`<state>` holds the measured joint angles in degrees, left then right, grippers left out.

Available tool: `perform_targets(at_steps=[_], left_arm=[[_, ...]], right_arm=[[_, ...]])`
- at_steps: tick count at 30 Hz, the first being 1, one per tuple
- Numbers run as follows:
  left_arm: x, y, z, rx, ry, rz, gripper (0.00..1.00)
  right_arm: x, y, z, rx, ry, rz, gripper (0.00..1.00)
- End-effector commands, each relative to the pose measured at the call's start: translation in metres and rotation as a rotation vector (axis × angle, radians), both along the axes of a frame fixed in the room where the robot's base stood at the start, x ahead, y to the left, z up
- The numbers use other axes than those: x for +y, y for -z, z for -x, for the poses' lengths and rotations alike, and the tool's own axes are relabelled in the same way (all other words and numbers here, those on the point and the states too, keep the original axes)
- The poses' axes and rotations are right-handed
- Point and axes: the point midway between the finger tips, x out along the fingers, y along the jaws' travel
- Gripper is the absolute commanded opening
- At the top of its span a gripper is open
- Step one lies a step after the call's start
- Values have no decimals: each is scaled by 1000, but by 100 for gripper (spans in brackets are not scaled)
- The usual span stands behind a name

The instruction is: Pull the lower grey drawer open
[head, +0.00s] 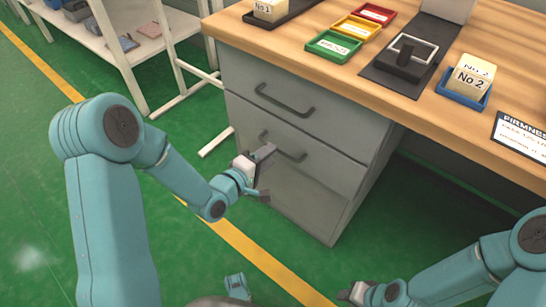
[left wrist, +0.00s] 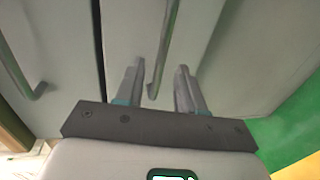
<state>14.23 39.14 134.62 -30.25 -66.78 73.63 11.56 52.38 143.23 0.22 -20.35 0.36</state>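The lower grey drawer (head: 312,187) is in the cabinet under the wooden bench and looks closed. Its dark bar handle (head: 290,153) is partly hidden behind my left gripper (head: 266,174). In the left wrist view, my left gripper (left wrist: 158,72) is open, with its two grey fingers apart. The lower handle (left wrist: 168,45) shows between the fingertips in that view; I cannot tell whether they touch it. My right gripper (head: 350,294) is low at the bottom of the head view, away from the cabinet, and its opening is unclear.
The upper drawer has its own handle (head: 285,100), also seen at left in the wrist view (left wrist: 32,90). The bench top (head: 330,15) holds coloured trays, a black fixture and No.2 blocks. A white shelf rack (head: 120,55) stands left. Green floor lies before the cabinet.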

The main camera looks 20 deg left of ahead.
Motion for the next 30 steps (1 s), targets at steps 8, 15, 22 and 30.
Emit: perform_targets(at_steps=[8,15,22,30], left_arm=[[-9,6,-25,0,1,0,38],[-9,6,-25,1,0,0,38],[-9,6,-25,1,0,0,0],[-7,6,-25,1,0,0,0]], right_arm=[[-1,7,-3,-10,4,2,33],[-1,6,-4,-11,4,3,33],[-1,6,-4,-11,4,3,33],[-1,6,-3,-10,4,2,33]])
